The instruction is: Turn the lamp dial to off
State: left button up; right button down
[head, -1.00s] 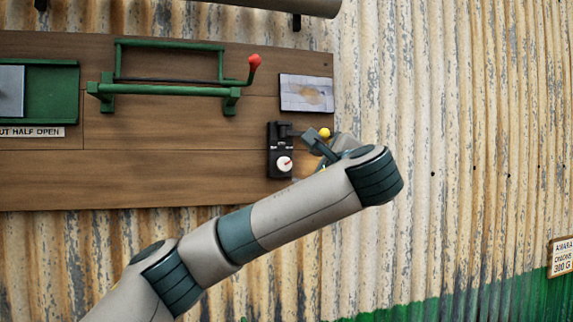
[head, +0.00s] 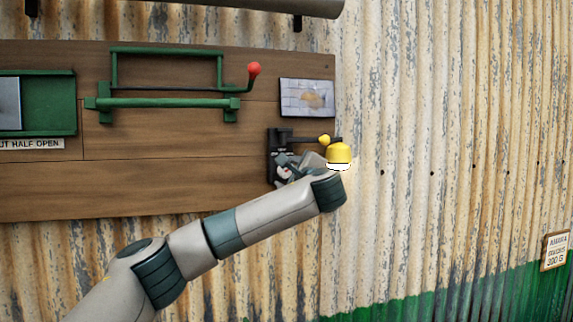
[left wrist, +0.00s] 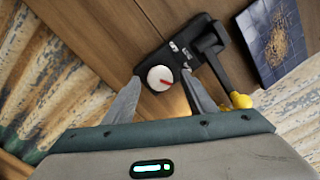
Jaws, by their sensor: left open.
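The lamp dial is a round white knob with a red mark (left wrist: 160,78) on a black plate (left wrist: 207,36) on the wooden board. In the head view the dial (head: 285,171) is partly covered by my left gripper (head: 289,167). My left gripper is open, and in the left wrist view its two fingertips (left wrist: 161,79) lie on either side of the dial; whether they touch it I cannot tell. The yellow lamp (head: 339,152) hangs on a black arm from the plate, its underside bright white. The markings by the dial are too small to read. My right gripper is not in view.
A yellow ball (head: 324,140) sits by the lamp's arm, close to my gripper. A picture panel (head: 307,97) is above the plate. A green crank frame with a red knob (head: 254,69) and a green sliding hatch (head: 50,103) are to the left.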

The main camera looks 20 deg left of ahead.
pick_arm(q)
jog(key=shift+w+a, duration=0.3)
jog(key=shift+w, duration=0.2)
jog(key=shift+c, duration=0.4)
jog(key=c, duration=1)
jog(key=shift+o, duration=0.2)
jog(key=shift+f, duration=0.1)
